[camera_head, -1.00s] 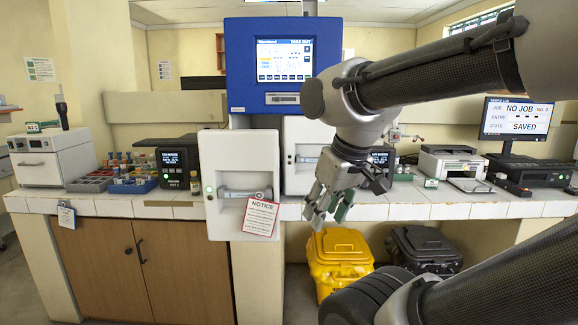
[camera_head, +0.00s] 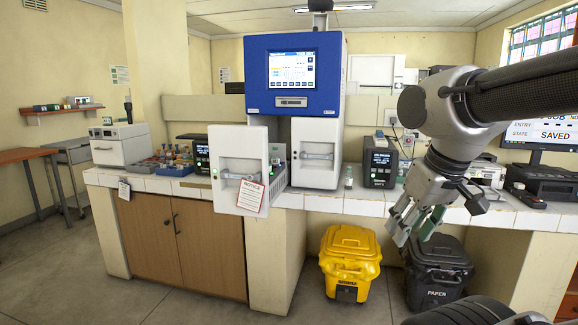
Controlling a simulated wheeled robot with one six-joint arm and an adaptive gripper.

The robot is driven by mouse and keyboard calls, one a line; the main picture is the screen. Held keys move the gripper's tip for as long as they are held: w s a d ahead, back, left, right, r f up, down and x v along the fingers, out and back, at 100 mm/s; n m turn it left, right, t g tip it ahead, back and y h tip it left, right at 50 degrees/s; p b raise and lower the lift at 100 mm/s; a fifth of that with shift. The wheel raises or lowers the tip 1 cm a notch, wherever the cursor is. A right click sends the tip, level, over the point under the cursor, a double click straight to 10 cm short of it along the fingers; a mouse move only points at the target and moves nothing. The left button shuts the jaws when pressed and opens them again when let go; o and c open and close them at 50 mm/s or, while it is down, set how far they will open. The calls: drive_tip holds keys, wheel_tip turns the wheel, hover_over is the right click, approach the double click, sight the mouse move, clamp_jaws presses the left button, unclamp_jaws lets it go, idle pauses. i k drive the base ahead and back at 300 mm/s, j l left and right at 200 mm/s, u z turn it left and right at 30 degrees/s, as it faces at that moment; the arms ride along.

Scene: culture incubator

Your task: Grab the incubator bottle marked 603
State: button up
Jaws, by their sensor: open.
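The incubator (camera_head: 318,150) is a white cabinet with a blue top and a lit screen (camera_head: 292,70). Behind the open door a narrow part of the inside shows, with small items too small to identify. A small clear bottle (camera_head: 349,177) stands on the counter right of the incubator. I cannot read 603 on anything. My gripper (camera_head: 418,228) is open and empty, low at the right, in front of the counter edge and apart from the incubator.
The tiled counter (camera_head: 335,203) runs across the room. A yellow bin (camera_head: 350,258) and a black paper bin (camera_head: 438,270) stand below it. A rack of bottles (camera_head: 173,165) and a white device (camera_head: 120,145) are at left. Floor at front left is clear.

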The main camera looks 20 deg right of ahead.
sight(276, 157)
drive_tip(key=i+l+u, duration=0.15)
drive_tip(key=i+l, duration=0.15)
drive_tip(key=i, duration=0.4)
drive_tip(key=i+l+u, duration=0.2)
drive_tip(key=i+l, duration=0.2)
drive_tip(key=i, duration=0.3)
drive_tip(key=i+l+u, duration=0.15)
drive_tip(key=i+l, duration=0.4)
drive_tip(key=i, duration=0.1)
